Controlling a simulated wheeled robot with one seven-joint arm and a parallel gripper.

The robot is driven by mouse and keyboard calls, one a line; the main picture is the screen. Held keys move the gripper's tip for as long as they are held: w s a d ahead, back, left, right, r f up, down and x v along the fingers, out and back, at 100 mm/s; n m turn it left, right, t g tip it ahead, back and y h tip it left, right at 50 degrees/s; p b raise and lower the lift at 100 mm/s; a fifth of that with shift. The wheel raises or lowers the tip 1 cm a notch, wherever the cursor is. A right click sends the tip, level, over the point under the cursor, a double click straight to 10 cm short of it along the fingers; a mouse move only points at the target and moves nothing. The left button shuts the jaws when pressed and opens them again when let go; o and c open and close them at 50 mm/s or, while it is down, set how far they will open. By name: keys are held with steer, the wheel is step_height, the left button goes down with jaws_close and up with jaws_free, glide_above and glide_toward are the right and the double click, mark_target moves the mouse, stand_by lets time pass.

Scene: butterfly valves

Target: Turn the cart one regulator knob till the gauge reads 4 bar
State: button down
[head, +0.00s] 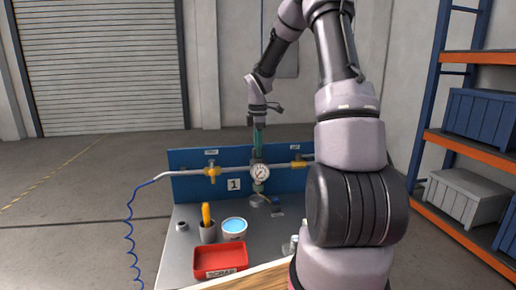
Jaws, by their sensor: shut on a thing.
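The cart (190,222) with a blue back panel stands in front of me and bears a plate marked 1 (233,184). A round white gauge (260,173) sits at the middle of its pipe. Its needle is too small to read surely. My gripper (258,124) points down above the gauge, shut on the top of the upright regulator. The regulator knob is mostly hidden by the jaws. A teal part (258,143) shows between the jaws and the gauge.
Yellow valve fittings (212,172) sit on the pipe either side of the gauge. A red scrap tray (220,262), a blue-filled bowl (234,228) and a grey cup (207,232) with a yellow-handled item stand on the cart. A blue coiled hose (130,225) hangs left. Orange shelving (470,150) stands right.

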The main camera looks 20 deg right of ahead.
steer(key=shift+m, duration=0.3)
steer(key=m, duration=2.1)
steer(key=shift+m, duration=0.3)
steer(key=m, duration=0.4)
steer(key=shift+m, duration=1.7)
